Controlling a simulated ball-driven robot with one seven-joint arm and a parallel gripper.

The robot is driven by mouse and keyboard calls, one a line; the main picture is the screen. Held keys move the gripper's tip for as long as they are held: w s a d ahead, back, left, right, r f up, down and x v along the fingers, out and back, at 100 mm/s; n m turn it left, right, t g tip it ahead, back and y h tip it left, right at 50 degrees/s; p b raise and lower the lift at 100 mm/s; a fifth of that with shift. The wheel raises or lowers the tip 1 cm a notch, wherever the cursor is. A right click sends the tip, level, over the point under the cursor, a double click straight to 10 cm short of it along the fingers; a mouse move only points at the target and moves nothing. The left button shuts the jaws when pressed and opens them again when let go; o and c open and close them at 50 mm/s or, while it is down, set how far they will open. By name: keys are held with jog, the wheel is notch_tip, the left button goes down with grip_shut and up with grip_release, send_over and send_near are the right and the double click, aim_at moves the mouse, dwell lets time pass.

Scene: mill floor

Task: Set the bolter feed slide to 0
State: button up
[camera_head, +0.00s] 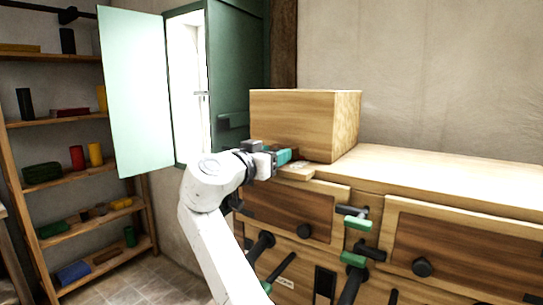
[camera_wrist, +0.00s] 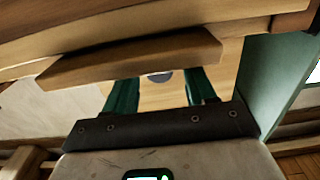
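My gripper (camera_head: 285,156) is at the front edge of the wooden cabinet, beside the large wooden box (camera_head: 300,125). A small wooden board (camera_head: 298,172) juts from the cabinet top just below the fingertips. In the wrist view my gripper (camera_wrist: 160,92) has two green fingers spread apart, with a gap between them. A wooden slab (camera_wrist: 135,60) crosses in front and hides the fingertips. A grey round part (camera_wrist: 160,76) shows between the fingers against pale wood. I cannot tell which part is the bolter feed slide, and no scale or 0 mark is readable.
The wooden cabinet (camera_head: 440,178) has drawers with a dark knob (camera_head: 422,267) and several black and green handles (camera_head: 357,222) sticking out. A green cupboard with an open door (camera_head: 137,90) stands behind my arm. Shelves (camera_head: 75,178) with coloured items are at left. The right cabinet top is clear.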

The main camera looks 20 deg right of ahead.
jog(key=b+v, duration=0.2)
jog(key=v, duration=0.8)
jog(key=shift+s+a, duration=0.2)
jog(key=shift+a, duration=0.1)
